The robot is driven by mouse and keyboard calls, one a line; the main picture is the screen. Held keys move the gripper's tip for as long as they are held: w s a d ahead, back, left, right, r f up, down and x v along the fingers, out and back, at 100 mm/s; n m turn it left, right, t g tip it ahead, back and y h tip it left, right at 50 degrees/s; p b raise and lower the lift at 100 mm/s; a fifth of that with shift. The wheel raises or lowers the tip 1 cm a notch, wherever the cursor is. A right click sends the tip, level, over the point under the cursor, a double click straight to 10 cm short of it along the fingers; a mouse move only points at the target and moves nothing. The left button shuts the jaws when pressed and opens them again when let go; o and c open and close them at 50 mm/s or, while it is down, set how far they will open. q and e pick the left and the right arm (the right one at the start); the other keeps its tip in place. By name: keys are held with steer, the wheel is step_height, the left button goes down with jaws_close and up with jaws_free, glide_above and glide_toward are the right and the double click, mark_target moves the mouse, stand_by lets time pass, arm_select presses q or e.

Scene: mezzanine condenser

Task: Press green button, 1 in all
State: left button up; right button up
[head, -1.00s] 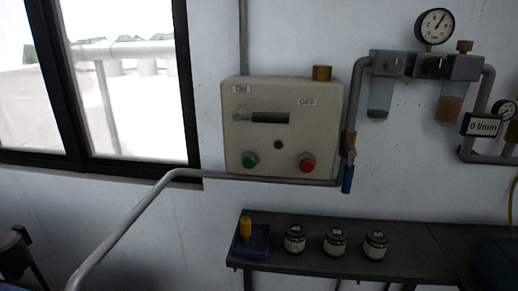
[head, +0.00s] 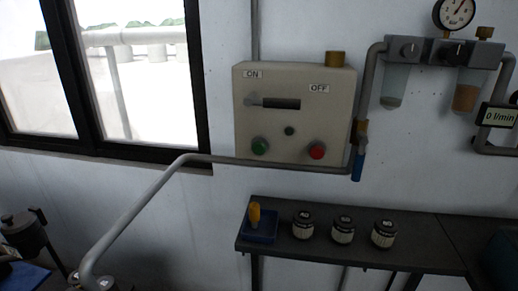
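The green button (head: 260,146) is a round knob at the lower left of a beige control box (head: 295,82) on the wall. A red button (head: 316,151) sits at the lower right of the same box, with a small dark round part (head: 289,131) between them. A lever handle (head: 275,103) lies level across the box, below the ON and OFF labels. Neither of my grippers can be made out in the head view.
A grey pipe (head: 240,160) runs just below the buttons and bends down to the lower left. A dark shelf (head: 405,256) below holds a blue tray (head: 262,236) and several jars (head: 343,230). Gauges and filter bowls (head: 466,97) hang at the right.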

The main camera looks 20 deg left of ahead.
arm_select(q)
jaws_close()
stand_by(1.2)
